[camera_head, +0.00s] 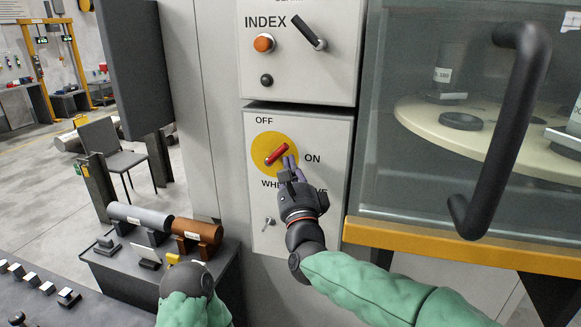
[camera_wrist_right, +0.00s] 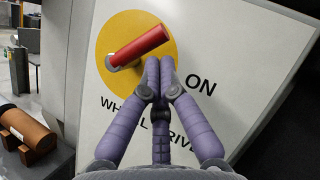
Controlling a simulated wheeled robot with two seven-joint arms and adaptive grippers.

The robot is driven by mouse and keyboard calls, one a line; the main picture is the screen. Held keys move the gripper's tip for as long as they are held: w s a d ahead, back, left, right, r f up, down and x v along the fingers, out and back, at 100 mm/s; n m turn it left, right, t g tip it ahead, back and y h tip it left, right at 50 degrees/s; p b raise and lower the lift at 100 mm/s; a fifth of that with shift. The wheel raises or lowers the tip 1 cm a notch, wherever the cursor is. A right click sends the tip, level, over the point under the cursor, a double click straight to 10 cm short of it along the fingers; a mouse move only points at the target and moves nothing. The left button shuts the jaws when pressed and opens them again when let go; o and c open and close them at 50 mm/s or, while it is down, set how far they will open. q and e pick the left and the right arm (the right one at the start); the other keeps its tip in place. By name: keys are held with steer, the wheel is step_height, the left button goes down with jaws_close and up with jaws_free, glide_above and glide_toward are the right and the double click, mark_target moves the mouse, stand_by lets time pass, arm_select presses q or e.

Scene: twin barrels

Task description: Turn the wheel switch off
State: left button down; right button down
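The wheel switch is a red bar handle (camera_head: 277,154) on a yellow disc (camera_head: 262,143) on a pale panel (camera_head: 325,215). "OFF" is printed above left of the disc and "ON" to its right. The red bar slants up to the right; it also shows in the right wrist view (camera_wrist_right: 140,45). My right gripper (camera_head: 290,160) is just below and right of the bar. In the right wrist view its purple fingers (camera_wrist_right: 160,62) meet at the tips, with nothing visible between them. Whether they touch the bar is unclear. My left forearm shows at the bottom; its gripper does not.
Above is an "INDEX" panel with an orange button (camera_head: 264,43) and a black lever (camera_head: 309,32). A key (camera_head: 267,223) sits low on the switch panel. A glass door with a black handle (camera_head: 503,130) stands at right. Grey (camera_head: 140,217) and brown (camera_head: 197,231) cylinders rest at left.

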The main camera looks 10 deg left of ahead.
mark_target(281, 149)
steer(key=shift+r+n+g+y+p, duration=0.3)
steer(key=shift+r+n+g, duration=0.25)
steer(key=shift+n, duration=0.55)
steer(key=shift+a+r+n+g, duration=0.25)
steer(key=shift+n+g, duration=0.2)
steer(key=shift+n, duration=0.25)
steer(key=shift+a+r+b, duration=0.3)
steer(key=shift+r+b, duration=0.35)
steer(key=shift+b, duration=0.05)
steer(key=shift+a+r+b, duration=0.45)
steer(key=shift+b, duration=0.05)
steer(key=shift+r, duration=0.1)
